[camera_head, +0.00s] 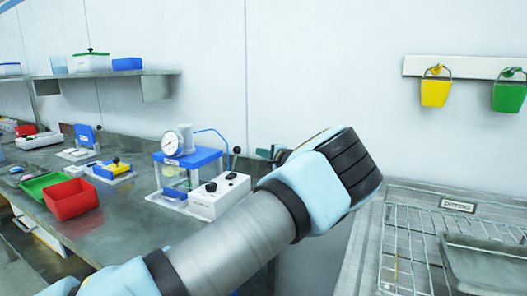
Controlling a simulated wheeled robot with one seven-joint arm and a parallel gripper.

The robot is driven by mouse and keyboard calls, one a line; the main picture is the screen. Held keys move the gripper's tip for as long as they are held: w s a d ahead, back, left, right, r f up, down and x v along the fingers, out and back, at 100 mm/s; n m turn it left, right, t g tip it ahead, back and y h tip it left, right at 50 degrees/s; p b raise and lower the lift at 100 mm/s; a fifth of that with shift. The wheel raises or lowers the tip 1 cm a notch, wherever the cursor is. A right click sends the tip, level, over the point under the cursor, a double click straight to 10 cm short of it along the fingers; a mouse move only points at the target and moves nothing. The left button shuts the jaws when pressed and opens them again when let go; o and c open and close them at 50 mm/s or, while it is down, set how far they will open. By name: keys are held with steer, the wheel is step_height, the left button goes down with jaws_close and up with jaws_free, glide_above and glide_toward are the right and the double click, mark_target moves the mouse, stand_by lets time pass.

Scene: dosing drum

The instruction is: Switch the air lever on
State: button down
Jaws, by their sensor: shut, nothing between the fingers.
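The likely air lever (236,151) is a thin upright stalk with a black ball, at the back right of a white control box (213,203). I cannot tell its on or off side. The box also has black knobs (211,187) on top. Beside it on the left stands a blue-topped clear apparatus (190,160) with a round gauge (172,143) and a blue hose. My gripper (268,153) shows only as a small dark tip left of my wrist, shut and empty, right of the lever and apart from it in the picture. My wrist hides the rest.
A red bin (71,199) and green tray (45,186) stand on the bench at left. A wire drying rack (400,240) is at right. Yellow (435,92) and green (509,97) buckets hang on the wall.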

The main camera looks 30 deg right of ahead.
steer(key=shift+w+a+r+p, duration=0.1)
steer(key=shift+w+a+p, duration=0.85)
steer(key=shift+w+p, duration=0.15)
steer(key=shift+w+a+p, duration=0.9)
steer(key=shift+w+p, duration=0.05)
steer(key=shift+w, duration=0.15)
steer(key=shift+b, duration=0.9)
